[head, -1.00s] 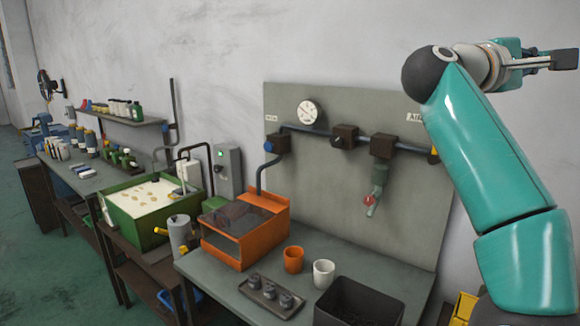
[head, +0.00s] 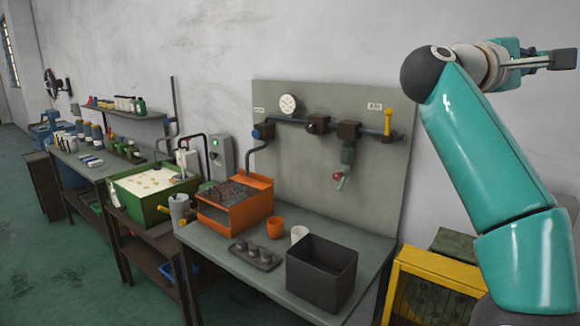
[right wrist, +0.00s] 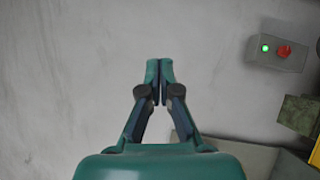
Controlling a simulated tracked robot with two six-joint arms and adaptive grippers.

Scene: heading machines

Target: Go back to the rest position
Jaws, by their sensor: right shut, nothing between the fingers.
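My right arm rises at the right of the head view, bent at the top, with its gripper (head: 560,60) pointing right, high in front of the wall. In the right wrist view the right gripper (right wrist: 160,70) has its fingertips together with nothing between them, against bare grey wall. My left gripper is in neither view.
A workbench (head: 215,255) holds a dark bin (head: 322,272), an orange box (head: 235,205), cups and a small tray (head: 255,256). A panel with pipes and a gauge (head: 288,104) stands behind. A yellow frame (head: 440,270) is beside the bench. Green floor is free at left.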

